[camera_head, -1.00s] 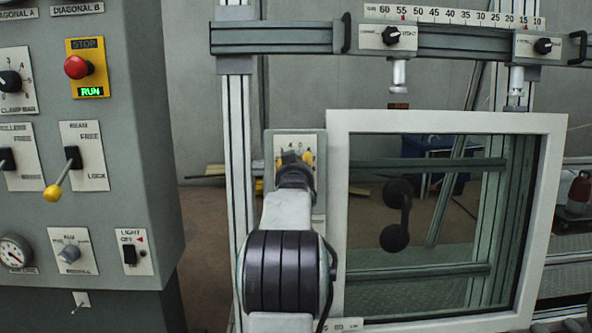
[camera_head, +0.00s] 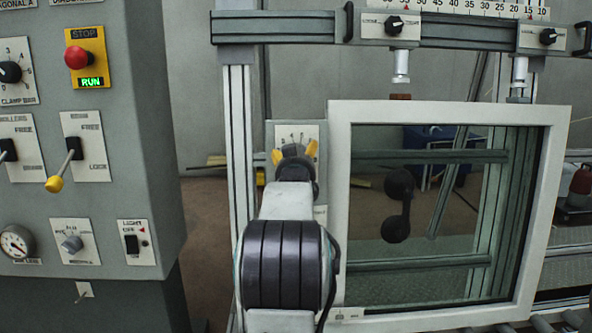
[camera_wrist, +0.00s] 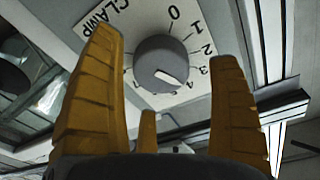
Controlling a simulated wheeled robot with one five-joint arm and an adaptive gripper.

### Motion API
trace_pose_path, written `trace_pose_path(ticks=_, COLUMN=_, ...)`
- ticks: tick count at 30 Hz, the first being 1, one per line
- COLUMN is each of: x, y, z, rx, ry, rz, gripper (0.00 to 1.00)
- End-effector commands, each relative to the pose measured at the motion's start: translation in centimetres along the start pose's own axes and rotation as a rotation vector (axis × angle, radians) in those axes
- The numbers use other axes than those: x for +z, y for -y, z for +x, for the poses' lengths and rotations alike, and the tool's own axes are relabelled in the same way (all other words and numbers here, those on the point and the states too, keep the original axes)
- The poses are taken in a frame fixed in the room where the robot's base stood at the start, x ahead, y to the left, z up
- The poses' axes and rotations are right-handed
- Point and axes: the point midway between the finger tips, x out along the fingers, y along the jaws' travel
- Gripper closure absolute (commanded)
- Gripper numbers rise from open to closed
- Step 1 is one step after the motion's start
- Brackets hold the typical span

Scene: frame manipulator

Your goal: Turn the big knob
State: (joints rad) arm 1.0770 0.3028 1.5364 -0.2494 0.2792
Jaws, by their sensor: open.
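The big knob (camera_wrist: 161,64) is a grey round dial with a white pointer. It sits on a white plate (camera_wrist: 197,24) marked CLAMP with a numbered scale, and its pointer is near the 4 to 5 side. My gripper (camera_wrist: 160,80) is open, its yellow fingers on either side of the knob in the wrist view. I cannot tell how far short of the knob the fingertips are. In the head view my gripper (camera_head: 293,158) is in front of the same plate (camera_head: 285,133) on the frame's upright, and it hides the knob.
A white-framed window (camera_head: 338,210) with a dark handle stands just right of my arm. A control cabinet (camera_head: 140,110) with switches and a red stop button (camera_head: 77,57) is at the left. A horizontal rail (camera_head: 275,28) with small knobs runs above.

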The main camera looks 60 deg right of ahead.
Motion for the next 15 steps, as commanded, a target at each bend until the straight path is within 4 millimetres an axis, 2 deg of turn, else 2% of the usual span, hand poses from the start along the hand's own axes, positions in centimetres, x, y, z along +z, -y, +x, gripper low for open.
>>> trace_pose_path(ticks=15, x=0.0, y=0.0, z=-7.6, rx=-0.001, ry=0.0, rz=0.0, gripper=0.17)
